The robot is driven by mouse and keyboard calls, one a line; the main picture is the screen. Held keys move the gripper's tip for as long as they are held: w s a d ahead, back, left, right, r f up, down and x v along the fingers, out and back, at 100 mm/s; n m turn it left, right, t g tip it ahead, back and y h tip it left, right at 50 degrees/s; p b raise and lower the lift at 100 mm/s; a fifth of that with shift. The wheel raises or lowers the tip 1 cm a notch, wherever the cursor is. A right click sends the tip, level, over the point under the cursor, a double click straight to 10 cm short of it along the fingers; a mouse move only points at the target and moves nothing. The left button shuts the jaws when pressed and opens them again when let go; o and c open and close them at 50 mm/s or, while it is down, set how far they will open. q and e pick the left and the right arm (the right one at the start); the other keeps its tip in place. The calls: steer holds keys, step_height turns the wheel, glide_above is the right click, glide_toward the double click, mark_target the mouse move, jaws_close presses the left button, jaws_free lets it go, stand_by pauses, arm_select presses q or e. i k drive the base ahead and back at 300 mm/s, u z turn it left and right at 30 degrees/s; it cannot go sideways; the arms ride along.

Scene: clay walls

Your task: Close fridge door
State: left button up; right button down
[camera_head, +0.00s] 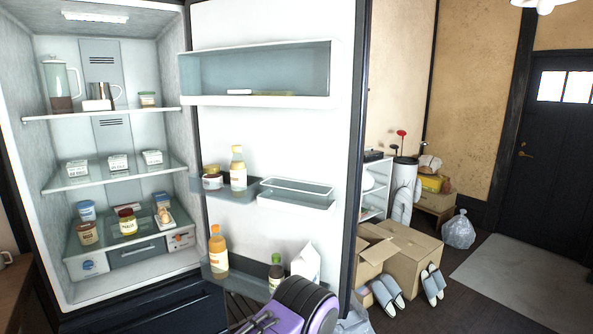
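The fridge (28,130) stands open on the left, with its lit inside facing me. Its door (270,130) is swung wide to the right, with its inner side and shelves toward me. A purple and black part of my arm, seemingly the right one, shows at the bottom centre in front of the door's lower part. Dark finger-like parts of the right gripper (262,323) are at its left end, cut by the picture's edge. Whether they are open or touch the door cannot be told. My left gripper is not in view.
Door shelves hold an orange bottle (218,252), a yellowish bottle (238,168) and a white carton (306,262). The fridge shelves hold a pitcher (60,85) and several jars. Cardboard boxes (415,262) and slippers (387,296) lie right of the door.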

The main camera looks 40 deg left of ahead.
mark_target(313, 138)
steer(key=i, duration=3.8)
steer(key=u, duration=4.05)
